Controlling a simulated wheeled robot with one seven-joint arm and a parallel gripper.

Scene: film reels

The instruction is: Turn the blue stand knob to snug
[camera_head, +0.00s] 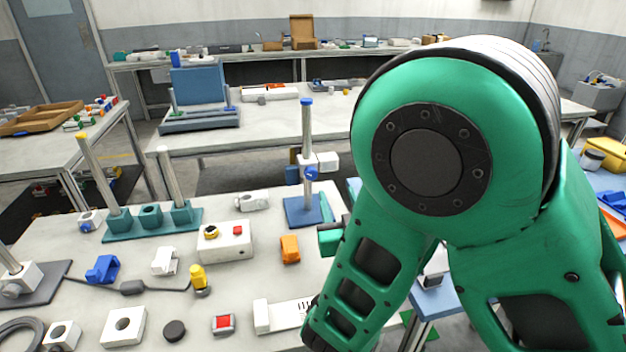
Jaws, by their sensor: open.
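The blue stand knob (311,173) is on a white clamp block (327,162) partway up an upright metal post (307,130). The post has a blue cap and rises from a blue base plate (301,211) near the far edge of the near table. My green arm fills the right of the view. A green end part, apparently of my gripper (330,237), shows just in front of the base plate, below the knob and apart from it. My gripper is open, but its fingers are largely hidden by my arm, and I see nothing held.
The near table (270,281) also holds an orange block (289,249), a white box (224,241) with a red button, a yellow-topped knob (199,279) and a teal rack (151,222) with tilted posts. My arm hides the table's right side.

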